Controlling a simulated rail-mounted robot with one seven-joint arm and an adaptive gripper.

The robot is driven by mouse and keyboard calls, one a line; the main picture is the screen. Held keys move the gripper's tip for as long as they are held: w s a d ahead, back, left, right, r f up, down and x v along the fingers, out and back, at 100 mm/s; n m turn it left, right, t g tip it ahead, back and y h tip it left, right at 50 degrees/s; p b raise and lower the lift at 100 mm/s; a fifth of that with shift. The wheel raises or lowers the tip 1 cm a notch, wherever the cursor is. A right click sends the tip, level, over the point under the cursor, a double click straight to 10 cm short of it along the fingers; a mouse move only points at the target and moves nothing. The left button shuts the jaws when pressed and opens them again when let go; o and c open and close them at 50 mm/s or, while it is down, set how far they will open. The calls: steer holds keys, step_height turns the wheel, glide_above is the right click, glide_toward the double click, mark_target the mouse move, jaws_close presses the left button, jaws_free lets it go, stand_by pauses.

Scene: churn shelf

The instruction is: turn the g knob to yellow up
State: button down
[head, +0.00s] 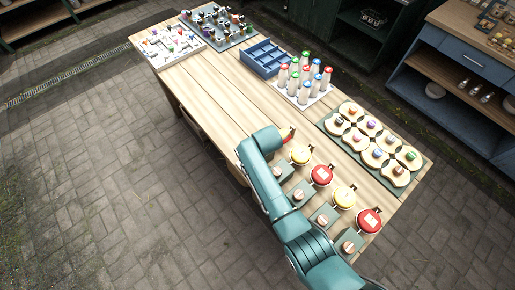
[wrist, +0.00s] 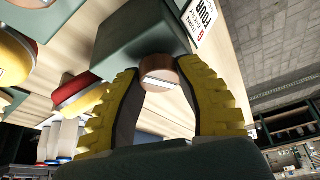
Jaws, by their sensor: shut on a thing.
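The g knob (wrist: 158,73) is a round copper-brown knob with a pale line across its face. It sits on a dark green block (wrist: 140,35) with a white label (wrist: 201,18) that shows a red G. My gripper (wrist: 157,80) has yellow ribbed fingers, one on each side of the knob, shut on it. Beside the block in the wrist view is a red disc (wrist: 80,92), partly hidden by a finger. In the head view a red disc (head: 288,133) shows past my arm, which hides the g knob and my gripper.
Other knobs on green blocks (head: 299,195) run along the table's near edge, with yellow (head: 343,196) and red (head: 321,175) discs behind them. Bottles (head: 305,88), a blue crate (head: 266,57) and wooden pieces (head: 338,124) stand along the far side. The table's left middle (head: 205,95) is clear.

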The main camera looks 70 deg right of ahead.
steer(key=m, duration=0.1)
steer(key=m+g, duration=0.1)
steer(key=m, duration=0.1)
steer(key=m+b, duration=0.1)
steer(key=m, duration=0.1)
steer(key=shift+a+f+g+h, duration=0.1)
steer(key=shift+f+g+h, duration=0.15)
steer(key=shift+g+h, duration=0.15)
steer(key=c, duration=0.6)
jaws_free()
steer(key=shift+r, duration=0.2)
steer(key=shift+r, duration=0.25)
steer(key=v, duration=1.1)
steer(key=shift+a+r, duration=0.15)
steer(key=shift+r, duration=0.05)
